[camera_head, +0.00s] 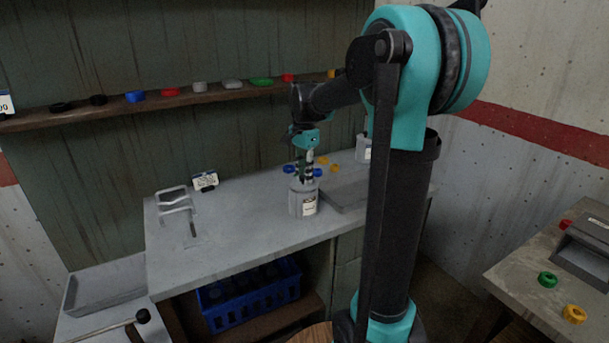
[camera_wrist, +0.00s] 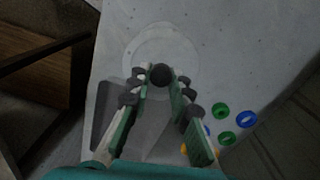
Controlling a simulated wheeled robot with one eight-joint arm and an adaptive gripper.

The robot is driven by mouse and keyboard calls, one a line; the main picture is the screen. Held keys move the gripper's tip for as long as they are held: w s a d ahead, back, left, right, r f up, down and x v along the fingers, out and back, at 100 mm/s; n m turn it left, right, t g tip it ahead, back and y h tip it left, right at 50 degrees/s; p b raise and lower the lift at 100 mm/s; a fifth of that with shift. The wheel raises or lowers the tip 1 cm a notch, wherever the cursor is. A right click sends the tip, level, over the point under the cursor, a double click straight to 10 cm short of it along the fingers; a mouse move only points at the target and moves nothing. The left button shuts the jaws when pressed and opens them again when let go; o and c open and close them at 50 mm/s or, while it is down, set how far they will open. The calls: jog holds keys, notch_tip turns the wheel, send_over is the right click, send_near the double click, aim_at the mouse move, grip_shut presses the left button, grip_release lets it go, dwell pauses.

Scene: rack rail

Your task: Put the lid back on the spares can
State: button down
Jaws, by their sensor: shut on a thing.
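The spares can (camera_head: 303,199) is a pale grey can with a white label, standing upright on the grey bench. My gripper (camera_head: 306,178) points down right over its top in the head view. In the wrist view my gripper (camera_wrist: 161,82) is shut on the black knob (camera_wrist: 161,74) of the lid. The lid (camera_wrist: 160,47) shows as a pale round disc around the knob, close in colour to the bench. Lid and can top are at nearly the same height in the head view; whether the lid is fully seated I cannot tell.
Blue rings (camera_head: 289,169) and yellow rings (camera_head: 333,168) lie behind the can. A grey tray (camera_head: 345,196) lies to its right, and another pale can (camera_head: 363,149) stands partly behind my arm. Metal brackets (camera_head: 174,201) and a small sign (camera_head: 205,181) are at left.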

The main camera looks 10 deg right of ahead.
dwell(0.3)
jog(key=c, duration=0.8)
grip_release()
jog(key=shift+c, duration=0.2)
jog(key=shift+r, duration=3.5)
grip_shut()
